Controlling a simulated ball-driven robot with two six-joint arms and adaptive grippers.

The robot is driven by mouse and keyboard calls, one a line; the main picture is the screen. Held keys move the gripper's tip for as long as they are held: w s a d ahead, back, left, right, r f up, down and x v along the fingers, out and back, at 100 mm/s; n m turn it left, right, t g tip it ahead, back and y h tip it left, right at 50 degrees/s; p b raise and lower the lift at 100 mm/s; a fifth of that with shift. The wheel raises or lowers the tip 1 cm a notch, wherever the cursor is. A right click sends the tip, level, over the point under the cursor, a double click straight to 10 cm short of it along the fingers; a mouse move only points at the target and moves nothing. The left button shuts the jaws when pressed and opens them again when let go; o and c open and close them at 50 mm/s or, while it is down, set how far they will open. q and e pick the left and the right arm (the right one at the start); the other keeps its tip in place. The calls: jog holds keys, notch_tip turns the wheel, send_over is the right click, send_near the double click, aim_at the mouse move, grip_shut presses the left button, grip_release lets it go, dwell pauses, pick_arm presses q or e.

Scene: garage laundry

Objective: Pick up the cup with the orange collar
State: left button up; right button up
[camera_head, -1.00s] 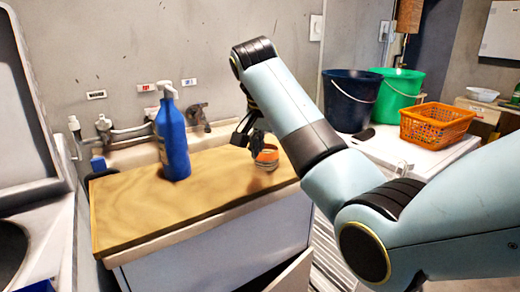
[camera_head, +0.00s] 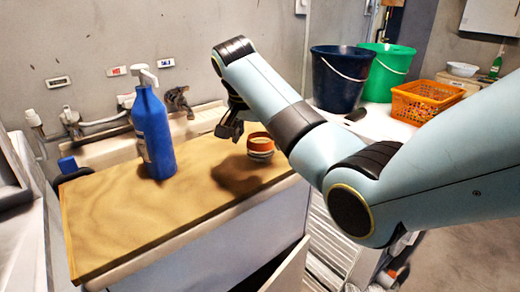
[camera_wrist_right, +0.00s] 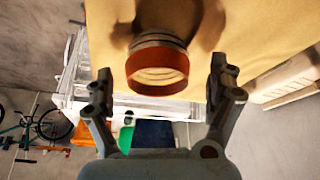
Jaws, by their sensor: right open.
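The cup with the orange collar (camera_head: 260,145) stands upright on the wooden top, near its right end. It has a pale body with grey bands. My right gripper (camera_head: 231,127) is open and empty, just left of the cup in the head view, above the wooden top. In the right wrist view the cup's orange collar (camera_wrist_right: 158,86) shows between the two spread fingers (camera_wrist_right: 160,78), apart from both. How far the fingertips are above or beyond the cup is hard to tell. My left gripper is not in view.
A blue pump bottle (camera_head: 154,135) stands left of the cup on the wooden top (camera_head: 110,210). Taps and a sink (camera_head: 105,152) are behind. A dark blue bucket (camera_head: 338,80), a green bucket (camera_head: 388,72) and an orange basket (camera_head: 424,100) stand at the right. The top's front left is clear.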

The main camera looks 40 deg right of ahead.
aim_at(261, 146)
jog(key=x, duration=0.3)
jog(key=shift+s+d, duration=0.1)
jog(key=shift+d, duration=0.05)
jog(key=shift+c, duration=1.7)
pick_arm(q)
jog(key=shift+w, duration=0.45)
pick_arm(e)
jog(key=c, duration=0.7)
